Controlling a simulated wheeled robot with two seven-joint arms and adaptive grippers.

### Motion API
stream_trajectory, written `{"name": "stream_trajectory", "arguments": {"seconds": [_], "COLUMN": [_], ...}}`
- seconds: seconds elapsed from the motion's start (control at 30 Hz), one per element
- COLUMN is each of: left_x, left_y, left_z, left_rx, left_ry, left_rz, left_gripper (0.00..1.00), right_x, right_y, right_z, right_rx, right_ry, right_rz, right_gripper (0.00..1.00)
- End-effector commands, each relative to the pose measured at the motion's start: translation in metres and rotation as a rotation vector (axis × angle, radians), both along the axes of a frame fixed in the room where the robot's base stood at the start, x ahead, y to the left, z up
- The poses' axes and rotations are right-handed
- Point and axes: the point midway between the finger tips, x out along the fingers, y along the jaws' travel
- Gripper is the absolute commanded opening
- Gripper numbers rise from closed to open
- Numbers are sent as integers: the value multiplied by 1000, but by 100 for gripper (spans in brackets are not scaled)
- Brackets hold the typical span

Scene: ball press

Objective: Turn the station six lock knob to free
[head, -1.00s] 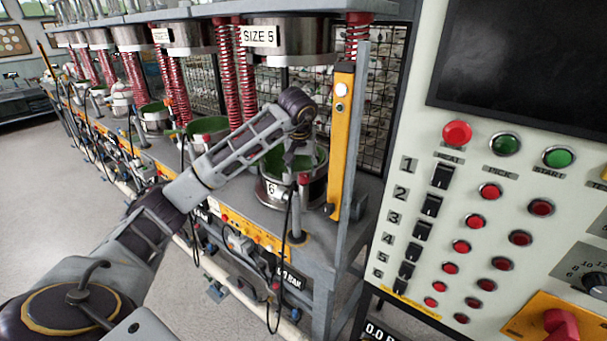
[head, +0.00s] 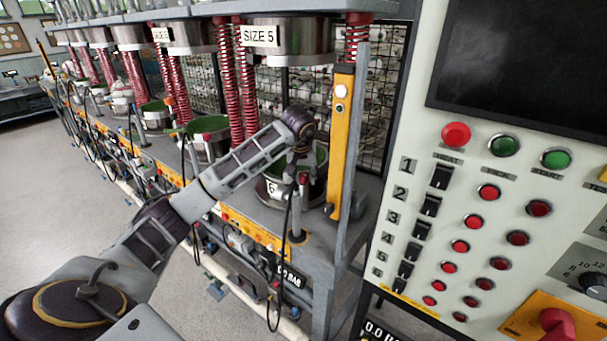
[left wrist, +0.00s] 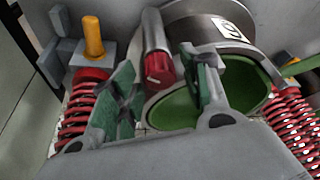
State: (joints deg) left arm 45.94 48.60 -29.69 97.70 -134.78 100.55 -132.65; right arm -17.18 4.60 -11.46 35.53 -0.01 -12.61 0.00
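The station six lock knob (left wrist: 158,68) is a red cap with a pale mark on a grey cylinder, beside the station's round metal pot with a green inside (left wrist: 175,108). In the head view the knob (head: 304,178) tops a post at the pot's (head: 273,191) front right; the pot carries a "6" label. My left gripper (left wrist: 160,60) is open, its two green-padded fingers on either side of the knob with gaps showing. In the head view the left gripper (head: 300,160) is just above the knob and partly hidden by its arm. My right gripper is not in view.
Red springs (left wrist: 75,110) flank the pot, and a yellow-topped post (left wrist: 92,35) stands left of the knob. A yellow upright (head: 341,140) and the control panel (head: 400,150) are to the right. The "SIZE 5" press head (head: 290,40) hangs above.

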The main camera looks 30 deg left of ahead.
Motion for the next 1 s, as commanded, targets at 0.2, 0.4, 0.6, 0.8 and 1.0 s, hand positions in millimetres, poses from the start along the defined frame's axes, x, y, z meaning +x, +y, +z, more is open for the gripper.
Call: {"name": "stream_trajectory", "arguments": {"seconds": [0.2,0.4,0.6,0.8,1.0], "left_x": [0,0,1,1,1], "left_y": [0,0,-1,-2,-2], "left_z": [0,1,2,3,3], "left_rx": [0,0,1,1,-1], "left_ry": [0,0,-1,-1,-1], "left_rz": [0,2,27,79,144], "left_gripper": [14,6,6,6,6], "right_x": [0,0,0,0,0], "right_y": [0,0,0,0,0], "right_z": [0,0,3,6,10], "right_rx": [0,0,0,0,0], "right_ry": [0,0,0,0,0], "right_rz": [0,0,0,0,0], "right_gripper": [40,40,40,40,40]}}
